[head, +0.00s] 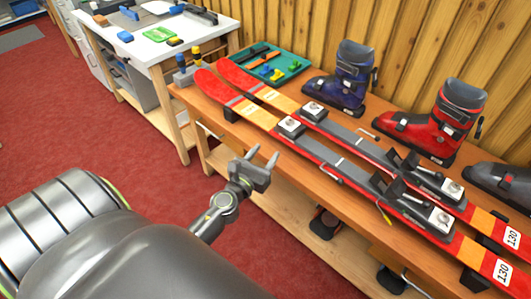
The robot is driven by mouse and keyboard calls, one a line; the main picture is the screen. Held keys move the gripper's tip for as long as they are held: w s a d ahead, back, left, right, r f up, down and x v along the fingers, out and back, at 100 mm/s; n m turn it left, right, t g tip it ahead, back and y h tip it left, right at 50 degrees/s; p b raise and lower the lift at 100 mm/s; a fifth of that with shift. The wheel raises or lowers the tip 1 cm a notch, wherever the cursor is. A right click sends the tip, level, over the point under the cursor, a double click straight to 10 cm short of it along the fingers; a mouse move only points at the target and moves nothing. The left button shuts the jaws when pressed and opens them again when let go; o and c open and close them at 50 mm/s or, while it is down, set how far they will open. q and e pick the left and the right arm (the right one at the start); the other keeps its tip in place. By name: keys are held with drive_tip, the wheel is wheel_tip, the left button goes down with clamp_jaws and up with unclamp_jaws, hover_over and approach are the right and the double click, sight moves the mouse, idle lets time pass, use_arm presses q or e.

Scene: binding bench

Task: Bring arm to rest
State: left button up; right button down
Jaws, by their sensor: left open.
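My left gripper (262,158) is in the middle of the head view, at the front edge of the wooden bench. Its two grey fingers are spread apart with nothing visible between them. The arm behind it reaches in from the lower left, large and grey. The gripper appears close to the nearer ski (316,152) on the bench; I cannot tell the exact gap. My right gripper is not in view.
The bench (182,92) holds two red skis with bindings, a blue boot (347,88), a red boot (446,125) and a green tool tray (281,68). A white-topped table (150,48) stands at the back left. Red floor (90,120) is open at left.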

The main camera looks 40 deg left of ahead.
use_arm(q)
drive_tip(key=shift+a+f, duration=0.1)
drive_tip(key=shift+f, duration=0.05)
idle(0.3)
drive_tip(key=s+a+f+n+g, duration=0.1)
drive_tip(key=s+f+n+g, duration=0.25)
drive_tip(key=f+n, duration=0.4)
drive_tip(key=s+a+f+n+g, duration=0.15)
drive_tip(key=s+f+n, duration=0.3)
drive_tip(key=f, duration=0.65)
drive_tip(key=s+f+n+g, duration=0.3)
drive_tip(key=s+f+n, duration=0.2)
drive_tip(key=f, duration=0.5)
drive_tip(key=s+d+f+n+g, duration=0.1)
drive_tip(key=s+f+n+g, duration=0.2)
drive_tip(key=s, duration=0.6)
drive_tip(key=s+d+f+n+g, duration=0.2)
drive_tip(key=s+f+n, duration=0.5)
drive_tip(key=s+n, duration=0.2)
drive_tip(key=s+d+f+n+g+h, duration=0.1)
drive_tip(key=s+d+f+n+g, duration=0.1)
drive_tip(key=s+f+n, duration=0.4)
drive_tip(key=s+g, duration=0.1)
drive_tip(key=s, duration=0.3)
drive_tip(key=shift+s+d+g, duration=0.25)
drive_tip(key=shift+s+g, duration=0.05)
